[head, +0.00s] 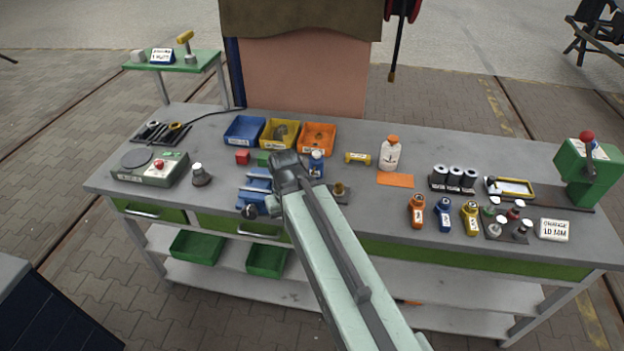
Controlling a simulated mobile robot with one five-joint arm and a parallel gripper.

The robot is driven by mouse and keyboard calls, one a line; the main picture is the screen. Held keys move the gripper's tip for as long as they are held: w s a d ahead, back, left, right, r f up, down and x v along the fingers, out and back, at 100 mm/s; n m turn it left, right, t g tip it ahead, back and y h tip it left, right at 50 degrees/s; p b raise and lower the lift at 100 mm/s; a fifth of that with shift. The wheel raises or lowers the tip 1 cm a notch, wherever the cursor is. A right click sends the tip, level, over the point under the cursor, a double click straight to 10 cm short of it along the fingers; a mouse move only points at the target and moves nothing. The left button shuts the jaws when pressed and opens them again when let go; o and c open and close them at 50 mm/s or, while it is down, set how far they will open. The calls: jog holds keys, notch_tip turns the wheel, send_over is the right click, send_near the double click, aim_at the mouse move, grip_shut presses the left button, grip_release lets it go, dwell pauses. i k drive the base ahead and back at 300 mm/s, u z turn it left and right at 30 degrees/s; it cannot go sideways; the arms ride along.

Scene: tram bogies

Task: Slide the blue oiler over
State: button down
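A small blue item, apparently the blue oiler (445,214), stands upright on the right half of the grey workbench (350,222). It is between a similar orange one (416,211) on its left and a yellow one (470,217) on its right, with small gaps. My gripper (287,163) is over the bench left of its middle, well to the left of the blue oiler and apart from it. The gripper's dark body hides its fingertips, so its opening does not show.
A blue vise (256,190) and a blue-and-white container (316,163) are close to my gripper. Three bins, including a blue one (244,130), stand behind. An orange mat (395,180) lies behind the oilers. A rack of knobs (508,227) is right of them. Bare bench lies in front.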

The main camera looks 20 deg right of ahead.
aim_at(316, 166)
jog(key=u, duration=0.1)
jog(key=k, duration=0.1)
jog(key=u, duration=2.3)
jog(key=k, duration=1.1)
jog(key=z, duration=1.1)
jog(key=i, duration=1.7)
jog(key=u, duration=0.05)
